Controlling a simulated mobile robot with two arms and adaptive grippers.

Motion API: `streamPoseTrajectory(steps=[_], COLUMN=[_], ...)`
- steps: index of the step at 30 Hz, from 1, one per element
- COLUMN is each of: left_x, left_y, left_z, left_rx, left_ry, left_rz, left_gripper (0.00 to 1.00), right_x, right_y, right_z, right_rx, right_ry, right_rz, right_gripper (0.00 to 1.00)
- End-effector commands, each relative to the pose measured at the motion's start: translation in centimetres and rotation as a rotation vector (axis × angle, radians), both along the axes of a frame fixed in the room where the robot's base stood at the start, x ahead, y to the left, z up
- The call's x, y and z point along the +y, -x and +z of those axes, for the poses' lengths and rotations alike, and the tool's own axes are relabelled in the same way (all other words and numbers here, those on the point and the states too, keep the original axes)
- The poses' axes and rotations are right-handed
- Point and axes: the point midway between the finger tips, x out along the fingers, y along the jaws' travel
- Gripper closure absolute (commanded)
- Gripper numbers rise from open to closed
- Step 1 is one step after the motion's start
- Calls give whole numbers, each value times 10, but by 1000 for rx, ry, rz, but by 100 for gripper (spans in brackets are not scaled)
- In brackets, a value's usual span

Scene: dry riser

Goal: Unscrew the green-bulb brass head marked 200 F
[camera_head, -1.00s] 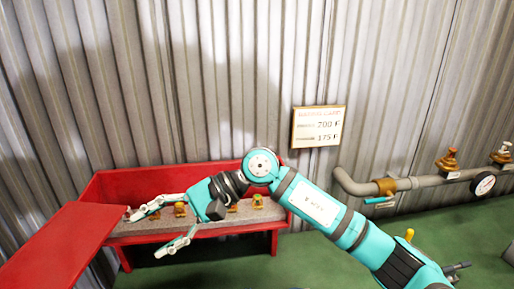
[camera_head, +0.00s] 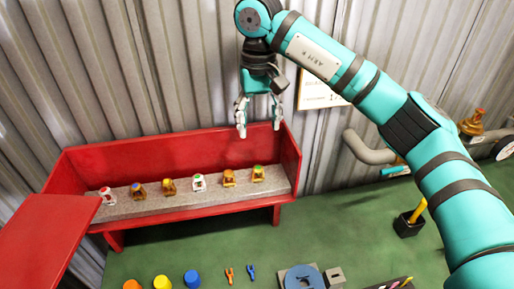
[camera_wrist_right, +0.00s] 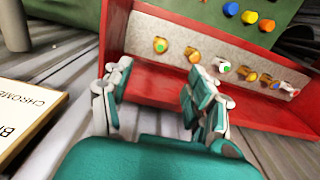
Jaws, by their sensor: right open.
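Several small sprinkler heads stand in a row on the grey bed of a red bin (camera_head: 180,150). The rightmost one is a brass head with a green bulb (camera_head: 258,174); in the right wrist view it appears as the leftmost one (camera_wrist_right: 160,45). Other brass heads (camera_head: 169,187) and white-silver heads (camera_head: 198,183) stand beside it. The markings are too small to read, so I cannot tell which one says 200 F. My right gripper (camera_head: 259,112) is open and empty, fingers down, above the bin's back edge near its right end, apart from the heads. My left gripper is not in view.
A partly hidden sign (camera_head: 318,95) hangs on the corrugated wall. A grey pipe (camera_head: 365,150) with a brass fitting (camera_head: 473,123) runs at the right. Coloured caps (camera_head: 192,279), small tools (camera_head: 251,272) and a blue round part (camera_head: 303,278) lie in front on the green surface.

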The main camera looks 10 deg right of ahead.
Motion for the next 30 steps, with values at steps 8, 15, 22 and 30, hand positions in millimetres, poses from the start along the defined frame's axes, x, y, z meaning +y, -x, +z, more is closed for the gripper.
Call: streamPoseTrajectory(steps=[8,15,22,30], left_x=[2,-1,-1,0], left_y=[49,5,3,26], left_z=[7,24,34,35], left_rx=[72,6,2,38], left_ry=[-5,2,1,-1], left_rz=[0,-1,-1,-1], left_gripper=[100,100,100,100], right_x=[0,0,0,0], right_y=[1,1,0,0], right_z=[-55,-102,-138,-155], right_rx=[7,6,4,1], right_ry=[-2,-2,-2,-3], right_rz=[-2,-2,-3,-1], right_gripper=[42,42,42,42])
